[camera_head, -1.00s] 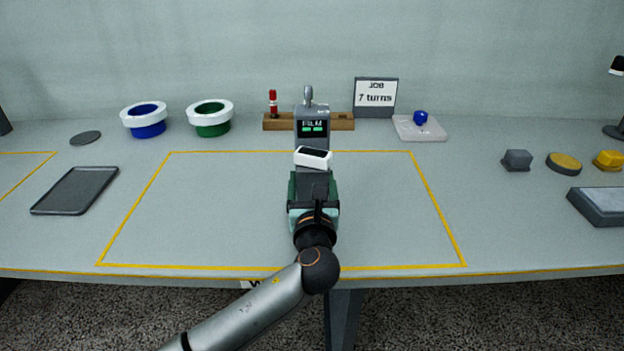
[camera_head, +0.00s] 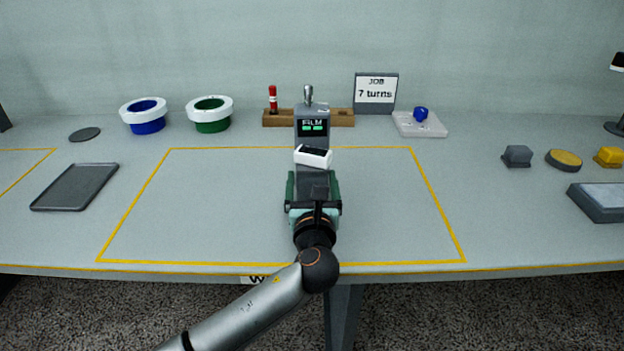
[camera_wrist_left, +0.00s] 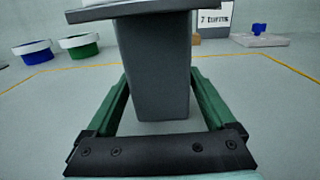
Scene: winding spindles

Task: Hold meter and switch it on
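The meter (camera_head: 312,113) is a grey upright post in the middle of the table with a silver knob on top. Its dark screen (camera_head: 312,127) reads "FILM" above green marks. A white piece with a dark face (camera_head: 313,157) shows tilted on its front. My left gripper (camera_head: 314,183) is low at the post's front, with one green finger on each side of it. In the left wrist view, the grey post (camera_wrist_left: 157,70) stands between the widely spread fingers, with a gap at least on the right. My right gripper is not in view.
A wooden rack (camera_head: 341,118) with a red-capped tube (camera_head: 273,98) stands behind the meter. A "7 turns" sign (camera_head: 376,89) and a clear tray (camera_head: 419,126) are back right. Blue (camera_head: 146,116) and green (camera_head: 211,114) rings stand back left. The yellow-outlined area beside the meter is clear.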

